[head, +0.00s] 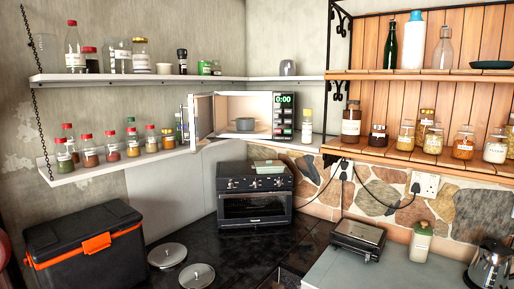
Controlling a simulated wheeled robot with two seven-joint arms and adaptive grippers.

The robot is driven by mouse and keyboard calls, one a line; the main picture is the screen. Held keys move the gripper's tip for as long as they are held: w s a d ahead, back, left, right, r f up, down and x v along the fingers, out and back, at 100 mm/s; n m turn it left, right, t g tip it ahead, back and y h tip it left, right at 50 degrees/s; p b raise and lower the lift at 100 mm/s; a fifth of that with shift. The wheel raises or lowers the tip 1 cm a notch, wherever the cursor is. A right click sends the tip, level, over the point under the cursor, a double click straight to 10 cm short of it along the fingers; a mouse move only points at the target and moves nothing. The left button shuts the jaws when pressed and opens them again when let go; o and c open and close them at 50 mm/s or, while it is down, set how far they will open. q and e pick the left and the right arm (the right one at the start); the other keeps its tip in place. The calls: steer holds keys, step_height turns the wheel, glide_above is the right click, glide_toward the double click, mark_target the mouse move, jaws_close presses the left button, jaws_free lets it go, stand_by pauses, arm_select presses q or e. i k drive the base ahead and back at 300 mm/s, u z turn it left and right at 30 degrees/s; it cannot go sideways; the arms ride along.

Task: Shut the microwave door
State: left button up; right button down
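The microwave (284,117) sits on the lower shelf in the corner, its control panel on the right showing green digits 0:00. Its door (203,116) stands open, swung out to the left side. Neither of my grippers shows in the head view.
Jars line the lower left shelf (95,170), close to the open door. A black toaster oven (254,194) stands on the counter below the microwave. A black box with orange latches (85,255) and pan lids (167,255) are at the left. Wooden shelves (425,155) fill the right.

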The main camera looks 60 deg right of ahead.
mark_target(201, 108)
steer(key=z, duration=0.45)
steer(key=i, duration=1)
